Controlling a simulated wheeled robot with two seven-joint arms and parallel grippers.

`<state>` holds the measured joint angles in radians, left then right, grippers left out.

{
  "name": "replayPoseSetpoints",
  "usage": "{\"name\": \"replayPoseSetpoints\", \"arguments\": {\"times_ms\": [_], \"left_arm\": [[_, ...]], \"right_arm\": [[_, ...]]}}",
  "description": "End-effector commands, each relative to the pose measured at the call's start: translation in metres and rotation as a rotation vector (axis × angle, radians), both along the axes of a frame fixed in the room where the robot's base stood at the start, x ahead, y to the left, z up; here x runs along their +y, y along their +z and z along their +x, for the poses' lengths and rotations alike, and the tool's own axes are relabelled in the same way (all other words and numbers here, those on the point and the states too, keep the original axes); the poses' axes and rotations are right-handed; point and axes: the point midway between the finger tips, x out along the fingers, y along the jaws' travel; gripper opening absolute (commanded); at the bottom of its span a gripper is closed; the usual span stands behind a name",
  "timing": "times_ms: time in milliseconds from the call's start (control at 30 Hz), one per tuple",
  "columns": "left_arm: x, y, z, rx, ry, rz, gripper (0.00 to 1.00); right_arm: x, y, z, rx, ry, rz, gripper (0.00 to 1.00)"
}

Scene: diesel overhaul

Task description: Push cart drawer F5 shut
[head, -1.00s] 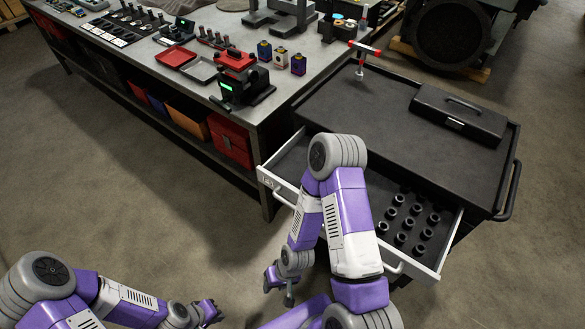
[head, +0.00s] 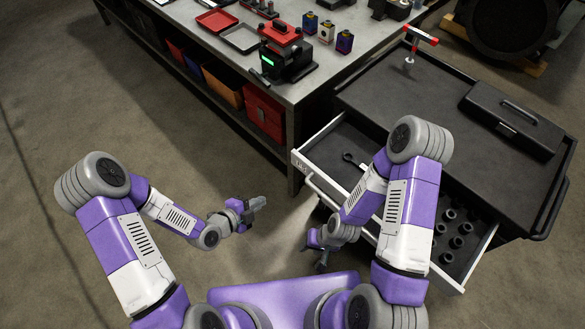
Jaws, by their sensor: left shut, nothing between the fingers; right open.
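The cart drawer (head: 320,185) stands pulled out from the dark cart (head: 400,95) on the right. It has a pale front with a bar handle, and its label is too small to read. A dark ring-ended tool (head: 352,159) and several black sockets (head: 455,242) lie inside. My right arm crosses over the drawer and hides its middle. My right gripper (head: 322,265) is open and empty, in front of the drawer face, seemingly not touching it. My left gripper (head: 259,203) is shut and empty, left of the drawer above the floor.
A workbench (head: 225,75) with trays, a red-and-black device (head: 287,50) and small bottles stands left of the cart. The floor (head: 160,120) at left is clear.

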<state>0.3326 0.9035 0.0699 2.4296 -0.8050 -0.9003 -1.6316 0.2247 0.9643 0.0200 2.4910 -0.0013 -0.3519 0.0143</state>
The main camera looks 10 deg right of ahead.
Motion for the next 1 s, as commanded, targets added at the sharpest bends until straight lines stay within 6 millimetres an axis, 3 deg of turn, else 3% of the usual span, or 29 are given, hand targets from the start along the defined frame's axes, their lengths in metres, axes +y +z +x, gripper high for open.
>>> {"name": "replayPoseSetpoints", "arguments": {"times_ms": [133,333,567,900,1000], "left_arm": [[-0.007,0.03,0.007,-0.298,-0.156,0.083,0.0],[-0.013,0.044,0.009,-0.467,-0.236,0.131,0.0],[-0.037,0.036,0.026,-0.477,-0.242,0.133,0.0],[-0.091,0.014,0.068,-0.473,-0.24,0.133,0.0],[-0.103,0.015,0.078,-0.474,-0.239,0.133,0.0]], "right_arm": [[0.0,0.005,0.0,0.0,0.0,0.0,0.41],[0.0,0.006,0.0,0.0,0.0,0.0,0.41],[0.0,0.008,0.0,0.0,0.0,0.0,0.41],[0.0,0.012,0.0,0.0,0.0,0.0,0.41],[0.0,0.014,0.0,0.0,0.0,0.0,0.41]]}}
